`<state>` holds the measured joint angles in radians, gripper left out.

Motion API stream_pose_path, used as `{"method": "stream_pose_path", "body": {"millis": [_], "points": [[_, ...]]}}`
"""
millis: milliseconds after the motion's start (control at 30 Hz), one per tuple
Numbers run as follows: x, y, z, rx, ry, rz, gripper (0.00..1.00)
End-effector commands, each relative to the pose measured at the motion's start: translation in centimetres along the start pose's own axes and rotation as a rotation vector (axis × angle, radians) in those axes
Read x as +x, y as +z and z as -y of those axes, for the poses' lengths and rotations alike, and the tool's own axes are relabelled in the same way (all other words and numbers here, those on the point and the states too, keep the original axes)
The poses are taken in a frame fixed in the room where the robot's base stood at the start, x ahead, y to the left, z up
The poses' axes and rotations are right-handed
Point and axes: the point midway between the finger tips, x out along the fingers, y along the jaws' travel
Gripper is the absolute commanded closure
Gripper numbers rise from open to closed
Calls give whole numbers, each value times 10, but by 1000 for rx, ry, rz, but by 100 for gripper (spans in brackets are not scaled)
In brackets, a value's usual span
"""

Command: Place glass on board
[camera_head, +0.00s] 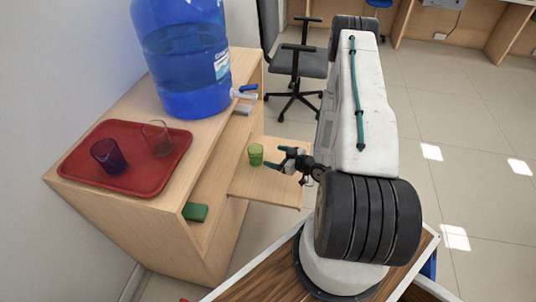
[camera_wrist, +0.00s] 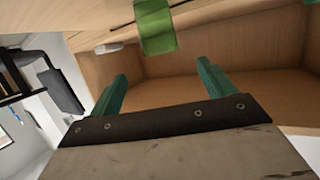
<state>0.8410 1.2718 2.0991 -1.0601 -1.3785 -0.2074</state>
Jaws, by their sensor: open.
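A green glass (camera_head: 256,155) stands upright on the pull-out wooden board (camera_head: 270,187) of the cabinet, near its back edge. It also shows in the wrist view as a green shape (camera_wrist: 156,27) at the top, beyond the fingertips. My gripper (camera_head: 283,160) is just to the right of the glass, with its fingers pointing at it. In the wrist view its two green fingers (camera_wrist: 162,80) are spread apart with nothing between them. The glass looks apart from the fingers.
A red tray (camera_head: 128,188) with a purple glass (camera_head: 108,155) and a clear reddish glass (camera_head: 157,138) lies on the cabinet top. A blue water jug (camera_head: 188,60) with a tap stands behind it. A green block (camera_head: 195,212) is on a lower shelf. An office chair (camera_head: 298,65) stands behind.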

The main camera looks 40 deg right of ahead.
Motion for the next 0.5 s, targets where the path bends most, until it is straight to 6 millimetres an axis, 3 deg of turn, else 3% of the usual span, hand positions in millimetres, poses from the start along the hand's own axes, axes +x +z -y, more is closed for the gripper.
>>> {"method": "stream_pose_path", "body": {"millis": [133, 267, 500], "points": [[-5, -6, -4, -14, 0, 18, 18], [5, -32, -18, -73, 9, 107, 18], [19, -123, -47, -198, 89, 377, 18]]}}
